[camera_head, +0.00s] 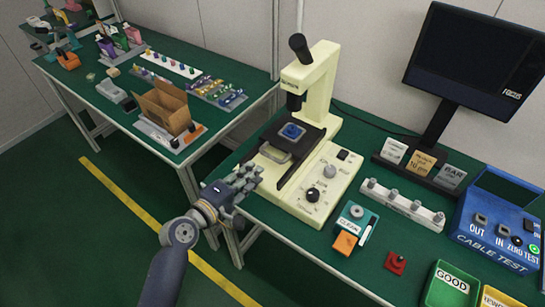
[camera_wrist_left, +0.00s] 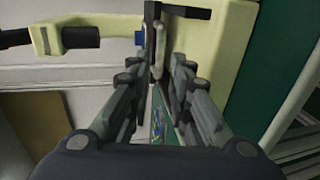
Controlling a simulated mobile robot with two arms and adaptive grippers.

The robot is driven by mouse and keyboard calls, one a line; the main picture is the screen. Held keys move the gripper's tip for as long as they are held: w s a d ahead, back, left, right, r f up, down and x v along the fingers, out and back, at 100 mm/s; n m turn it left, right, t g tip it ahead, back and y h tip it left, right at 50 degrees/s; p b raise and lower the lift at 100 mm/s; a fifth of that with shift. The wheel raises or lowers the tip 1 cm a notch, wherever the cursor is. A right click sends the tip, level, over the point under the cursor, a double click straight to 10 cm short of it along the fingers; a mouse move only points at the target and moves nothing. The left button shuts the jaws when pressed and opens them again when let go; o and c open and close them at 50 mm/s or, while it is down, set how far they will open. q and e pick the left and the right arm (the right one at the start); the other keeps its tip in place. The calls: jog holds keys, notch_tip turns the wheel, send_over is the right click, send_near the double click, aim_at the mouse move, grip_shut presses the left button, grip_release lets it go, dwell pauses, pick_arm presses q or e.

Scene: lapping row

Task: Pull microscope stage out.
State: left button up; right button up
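The cream microscope (camera_head: 313,83) stands on the green bench. Its dark stage (camera_head: 310,138) carries a blue piece (camera_head: 292,131) and has a pale metal loop handle (camera_head: 275,152) at its front. My left gripper (camera_head: 248,178) is at the bench edge, just in front of the microscope and the handle. In the left wrist view the gripper (camera_wrist_left: 157,70) has its fingers apart with nothing held. The handle (camera_wrist_left: 160,42) shows just beyond the fingertips, roughly in line with the gap. My right gripper is not in view.
Right of the microscope are a teal device (camera_head: 356,222), a white rack with grey knobs (camera_head: 402,204), a red switch (camera_head: 396,262), a blue cable tester (camera_head: 500,220) and a monitor (camera_head: 474,60). A second bench at left holds a cardboard box (camera_head: 166,105).

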aim_at(273, 156)
pick_arm(q)
jog(key=x, duration=1)
jog(key=shift+w+d+f, duration=0.1)
jog(key=shift+d, duration=0.05)
grip_shut()
